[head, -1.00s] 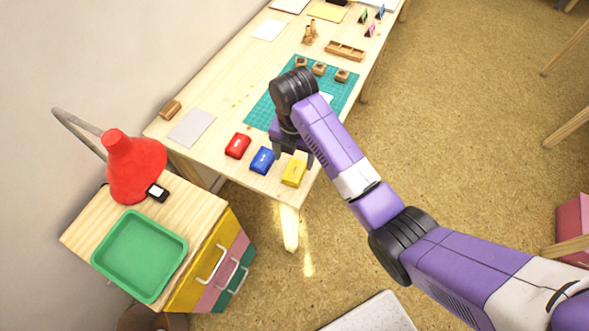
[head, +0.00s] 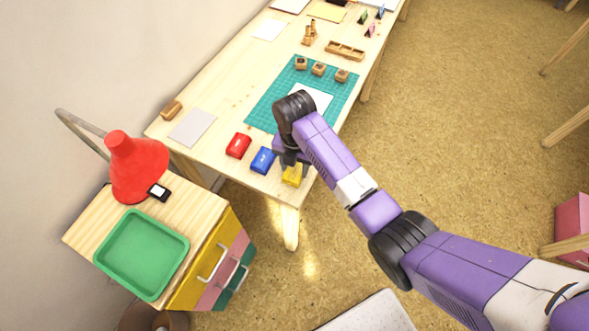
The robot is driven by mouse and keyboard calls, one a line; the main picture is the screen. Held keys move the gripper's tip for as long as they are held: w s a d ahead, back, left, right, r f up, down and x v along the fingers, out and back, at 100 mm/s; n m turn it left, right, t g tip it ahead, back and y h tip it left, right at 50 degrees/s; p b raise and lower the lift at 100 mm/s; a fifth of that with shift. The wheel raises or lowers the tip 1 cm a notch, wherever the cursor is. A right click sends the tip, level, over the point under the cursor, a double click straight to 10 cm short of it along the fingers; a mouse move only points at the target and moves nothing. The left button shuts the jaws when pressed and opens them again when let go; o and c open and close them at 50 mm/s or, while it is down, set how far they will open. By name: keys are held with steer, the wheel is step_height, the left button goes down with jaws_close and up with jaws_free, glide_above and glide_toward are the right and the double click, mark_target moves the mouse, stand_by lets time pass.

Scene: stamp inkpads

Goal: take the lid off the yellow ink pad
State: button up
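The yellow ink pad (head: 292,176) lies at the near right corner of the wooden table, its far part hidden under my gripper. My gripper (head: 291,167) points down right over it, with its fingers low at the pad. I cannot tell whether the fingers touch the pad or have closed on its lid. The lid shows no visible gap from the pad.
The blue ink pad (head: 263,160) lies close to the left of my gripper, and the red ink pad (head: 238,145) farther left. A green cutting mat (head: 262,108) with wooden stamps (head: 319,69) lies behind. A grey sheet (head: 191,128) lies at left.

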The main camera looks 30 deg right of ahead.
mark_target(295, 170)
steer(key=shift+c, duration=0.8)
steer(key=shift+r, duration=0.1)
steer(key=shift+r, duration=0.55)
step_height(295, 170, up, 18)
steer(key=p, duration=0.6)
steer(key=shift+r, duration=0.25)
